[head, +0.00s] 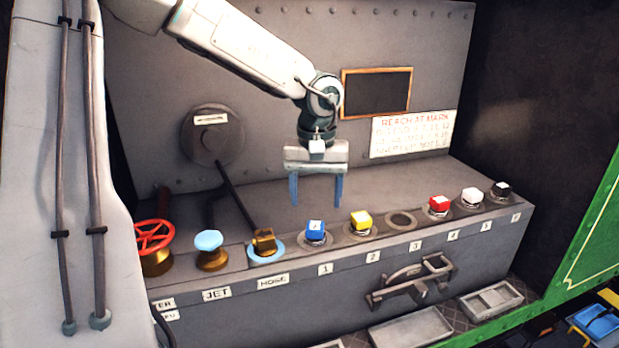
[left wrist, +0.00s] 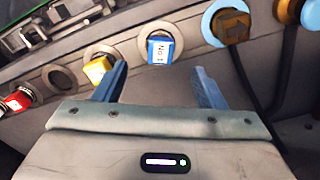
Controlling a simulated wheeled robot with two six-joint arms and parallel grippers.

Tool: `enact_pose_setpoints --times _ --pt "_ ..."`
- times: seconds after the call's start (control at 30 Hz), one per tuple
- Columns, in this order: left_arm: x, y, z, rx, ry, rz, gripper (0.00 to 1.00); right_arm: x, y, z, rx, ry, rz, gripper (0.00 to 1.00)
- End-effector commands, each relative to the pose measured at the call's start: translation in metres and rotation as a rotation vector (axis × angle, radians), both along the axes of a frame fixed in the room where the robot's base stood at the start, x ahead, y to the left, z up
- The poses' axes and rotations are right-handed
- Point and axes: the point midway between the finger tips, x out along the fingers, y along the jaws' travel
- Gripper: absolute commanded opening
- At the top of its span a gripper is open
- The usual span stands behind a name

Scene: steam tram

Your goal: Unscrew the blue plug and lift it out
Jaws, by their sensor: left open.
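The blue plug (head: 315,231) sits upright in its collar above the label 1 on the grey bench. It also shows in the left wrist view (left wrist: 160,49), beyond and between the two fingers. My left gripper (head: 316,203) is open and empty, pointing down above and behind the row of plugs. In the left wrist view its blue fingers (left wrist: 160,78) are apart with nothing between them. My right gripper is not in view.
A yellow plug (head: 361,222) stands right of the blue one, then an empty socket (head: 401,220) and red (head: 438,205), white (head: 472,196) and black (head: 501,190) plugs. A brass hose fitting (head: 264,242) stands to the left. A handle (head: 410,279) juts from the bench front.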

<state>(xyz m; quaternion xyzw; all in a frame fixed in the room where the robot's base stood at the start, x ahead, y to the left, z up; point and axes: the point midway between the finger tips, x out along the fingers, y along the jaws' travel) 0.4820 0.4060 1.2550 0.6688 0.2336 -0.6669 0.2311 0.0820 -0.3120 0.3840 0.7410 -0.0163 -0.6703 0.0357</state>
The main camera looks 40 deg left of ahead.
Motion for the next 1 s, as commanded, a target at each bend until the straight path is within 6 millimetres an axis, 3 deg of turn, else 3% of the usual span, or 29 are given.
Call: enact_pose_setpoints --times 0.2,0.4,0.6,0.87,1.0 --pt "-0.001 0.000 -0.041 -0.003 0.007 0.000 0.65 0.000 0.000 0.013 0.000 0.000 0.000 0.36" --pt "-0.001 0.000 -0.068 -0.002 0.005 0.002 0.65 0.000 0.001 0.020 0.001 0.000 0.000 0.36" --pt "-0.001 0.000 -0.080 -0.003 0.003 0.002 0.65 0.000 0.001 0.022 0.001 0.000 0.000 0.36" --pt "0.000 0.000 -0.082 -0.003 0.001 0.002 0.65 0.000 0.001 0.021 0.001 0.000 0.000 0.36" --pt "0.000 0.000 -0.081 -0.003 0.001 0.002 0.41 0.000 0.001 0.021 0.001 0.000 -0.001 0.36"
